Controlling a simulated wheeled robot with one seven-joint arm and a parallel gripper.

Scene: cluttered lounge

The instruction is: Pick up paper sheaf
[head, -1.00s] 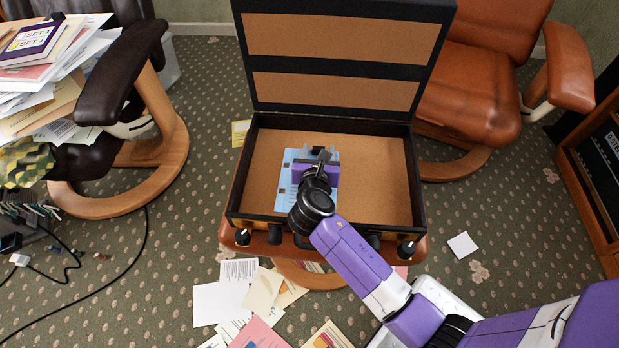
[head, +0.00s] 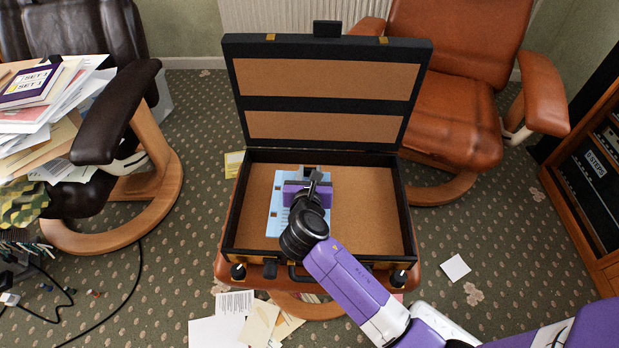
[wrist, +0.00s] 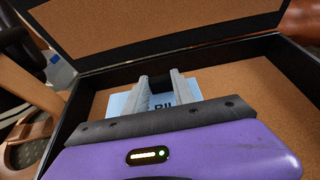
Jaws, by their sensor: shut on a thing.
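The paper sheaf is a light blue stack (head: 276,218) in the left half of an open briefcase (head: 228,215), over its tan floor. My gripper (head: 309,173) is over the sheaf and hides much of it. I cannot tell whether the sheaf is touching the briefcase floor.
The briefcase lid (head: 322,90) stands up behind. The case rests on a brown leather footstool (head: 222,268). Loose papers (head: 232,325) lie on the carpet in front. A paper-laden chair (head: 102,120) is at left, and an orange-brown armchair (head: 445,110) is behind right.

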